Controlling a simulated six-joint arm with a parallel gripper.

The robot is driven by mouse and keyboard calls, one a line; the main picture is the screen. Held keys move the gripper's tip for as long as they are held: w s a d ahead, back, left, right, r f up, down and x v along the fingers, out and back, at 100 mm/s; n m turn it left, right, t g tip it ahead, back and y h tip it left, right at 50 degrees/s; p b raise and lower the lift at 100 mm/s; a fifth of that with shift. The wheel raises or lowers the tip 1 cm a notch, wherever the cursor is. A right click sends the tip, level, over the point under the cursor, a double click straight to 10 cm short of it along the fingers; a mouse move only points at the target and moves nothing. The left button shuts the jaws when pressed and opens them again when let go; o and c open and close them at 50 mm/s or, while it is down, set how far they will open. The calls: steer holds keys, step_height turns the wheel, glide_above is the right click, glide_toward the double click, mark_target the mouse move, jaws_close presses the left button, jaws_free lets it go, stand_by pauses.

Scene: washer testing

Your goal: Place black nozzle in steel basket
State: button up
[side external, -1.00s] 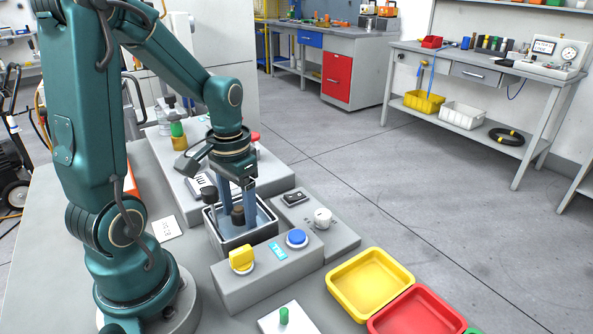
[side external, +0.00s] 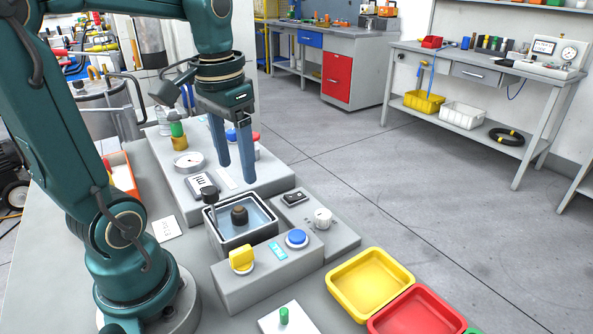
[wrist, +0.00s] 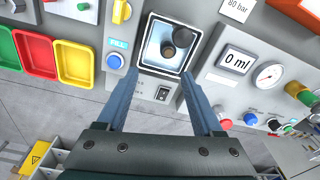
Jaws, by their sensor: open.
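The black nozzle (side external: 239,213), a short dark cylinder, stands inside an open steel-rimmed square basin (side external: 256,238) with a pale blue interior. I cannot make out a separate basket in it. In the wrist view the nozzle (wrist: 168,50) is inside the basin (wrist: 158,72), partly beside a larger dark knob. My gripper (side external: 237,172) is above the basin, pointing down, fingers wide apart and empty. It is clear of the nozzle. In the wrist view my gripper (wrist: 159,74) reaches over the basin's near side.
A block with a yellow knob (side external: 241,259) and blue button (side external: 297,237) stands in front.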

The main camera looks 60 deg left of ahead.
steer(key=s+d+f+m+t, duration=0.1)
steer(key=d+t, duration=0.3)
steer(key=d, duration=0.4)
steer(key=shift+s+d+f+m+t, duration=0.35)
steer(key=shift+s+d+m+t, duration=0.05)
steer(key=shift+s+m, duration=0.45)
